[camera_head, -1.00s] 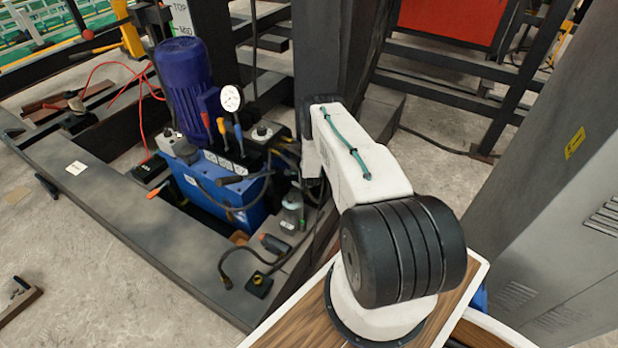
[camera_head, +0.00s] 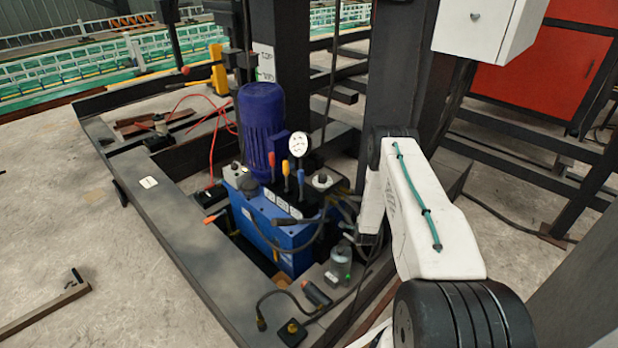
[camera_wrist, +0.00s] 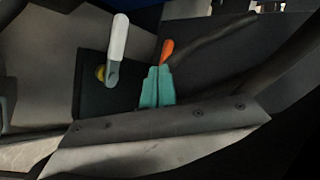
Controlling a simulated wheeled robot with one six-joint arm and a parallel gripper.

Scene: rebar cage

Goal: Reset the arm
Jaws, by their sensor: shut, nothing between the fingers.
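My gripper (camera_wrist: 158,86) shows in the wrist view as two teal fingers pressed together, with nothing between them. Just past the fingertips is an orange-tipped part (camera_wrist: 167,48) with a dark body. I cannot tell whether the fingers touch it. In the head view my white arm (camera_head: 428,225) with its teal cable rises on the right. It bends toward the dark column beside the blue pump unit. My gripper itself is not clearly visible there.
The blue pump unit (camera_head: 292,240), with its purple motor (camera_head: 263,125) and gauge (camera_head: 298,144), stands left of my arm inside a dark steel frame (camera_head: 190,262). A white box (camera_head: 480,28) hangs at upper right. A white lever (camera_wrist: 118,40) shows in the wrist view.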

